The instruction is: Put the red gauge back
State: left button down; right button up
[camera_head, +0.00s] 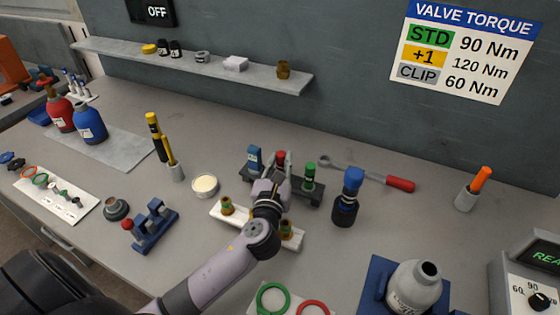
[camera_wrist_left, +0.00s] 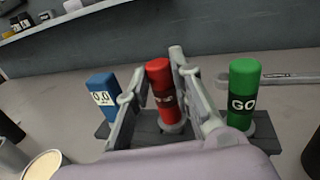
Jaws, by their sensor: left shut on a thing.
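The red gauge (camera_wrist_left: 160,88) is a red cylinder with a dark label band, upright at the middle slot of a dark rack (camera_wrist_left: 263,135). It also shows in the head view (camera_head: 280,158). My left gripper (camera_wrist_left: 157,75) is shut on it, one finger on each side. My left wrist hides part of the rack in the head view. I cannot tell whether the red gauge is fully seated. My right gripper is not in view.
A white block with brass fittings (camera_head: 232,218) lies in front of the rack, partly under my arm. A red-handled wrench (camera_head: 365,173) lies behind. A cream-filled dish (camera_head: 204,186) is to the left.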

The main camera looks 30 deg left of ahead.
pick_arm(q)
jog(key=shift+f, duration=0.35)
jog(key=c, duration=1.3)
grip_release()
notch_tip(320, 180, up, 6)
jog(key=p, duration=0.6)
jog(key=shift+p, duration=0.3)
